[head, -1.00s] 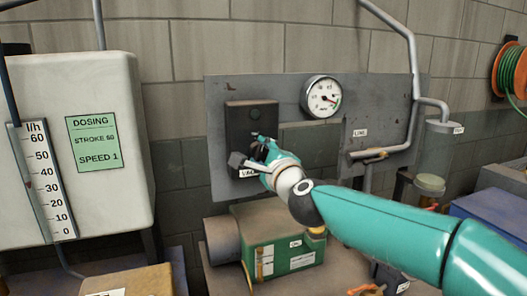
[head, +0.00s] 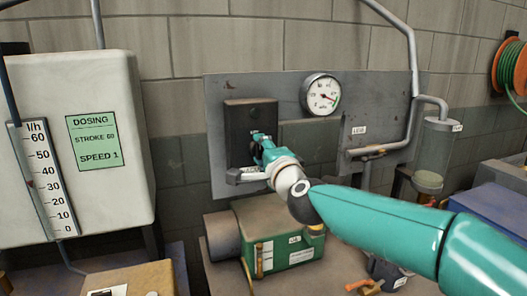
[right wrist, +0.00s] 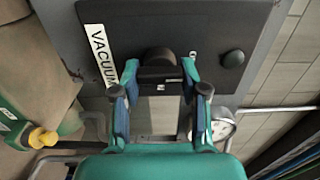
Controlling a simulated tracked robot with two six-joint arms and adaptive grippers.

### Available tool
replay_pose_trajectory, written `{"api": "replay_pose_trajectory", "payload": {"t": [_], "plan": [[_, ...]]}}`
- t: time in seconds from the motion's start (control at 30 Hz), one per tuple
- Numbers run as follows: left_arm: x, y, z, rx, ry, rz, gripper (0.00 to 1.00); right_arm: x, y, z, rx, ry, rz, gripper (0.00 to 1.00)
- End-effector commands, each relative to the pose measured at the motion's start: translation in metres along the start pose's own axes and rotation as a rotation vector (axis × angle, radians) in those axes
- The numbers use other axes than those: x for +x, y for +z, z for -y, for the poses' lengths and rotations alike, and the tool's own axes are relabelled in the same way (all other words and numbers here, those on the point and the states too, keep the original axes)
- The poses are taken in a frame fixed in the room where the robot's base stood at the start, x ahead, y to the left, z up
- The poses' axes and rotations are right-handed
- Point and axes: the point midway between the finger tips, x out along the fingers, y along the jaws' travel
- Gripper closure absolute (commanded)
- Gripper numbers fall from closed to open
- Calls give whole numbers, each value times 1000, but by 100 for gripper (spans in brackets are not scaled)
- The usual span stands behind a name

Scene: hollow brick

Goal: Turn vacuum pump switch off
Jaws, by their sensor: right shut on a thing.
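The dark vacuum switch box (head: 239,122) is mounted on a grey wall panel. In the right wrist view the box (right wrist: 200,20) carries a white VACUUM label (right wrist: 102,46), a dark switch knob (right wrist: 158,58) and a small round dark lamp or button (right wrist: 233,58). My right gripper (head: 258,138) reaches the face of the box from the right. In the right wrist view its fingers (right wrist: 160,72) are on either side of the knob, shut on it. The exact angle of the knob is hard to tell. My left gripper is not in view.
A round gauge (head: 321,95) sits on the panel (head: 300,145), right of the box. A green pump (head: 283,247) stands below. Grey pipes (head: 413,100) run on the right. A white dosing tank (head: 105,190) stands at the left.

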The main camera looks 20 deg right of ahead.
Motion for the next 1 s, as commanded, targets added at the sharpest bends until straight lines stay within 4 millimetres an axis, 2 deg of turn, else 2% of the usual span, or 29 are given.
{"api": "replay_pose_trajectory", "payload": {"t": [0.03,0.1,0.13,0.27,0.3,0.6,0.73,0.87,1.0], "plan": [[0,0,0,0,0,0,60,1,4,-7,-5,15,11,91],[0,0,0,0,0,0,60,1,4,-7,-5,15,11,91],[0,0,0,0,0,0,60,1,4,-7,-5,15,11,55],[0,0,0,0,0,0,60,1,4,-7,-4,14,10,33],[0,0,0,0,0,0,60,1,4,-6,-3,12,9,31],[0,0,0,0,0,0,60,0,2,-3,-1,6,4,31],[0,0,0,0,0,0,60,-7,1,-2,-1,6,4,31],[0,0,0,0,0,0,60,-25,1,-2,-2,5,5,31],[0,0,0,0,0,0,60,-52,2,-2,-1,4,6,31]]}}
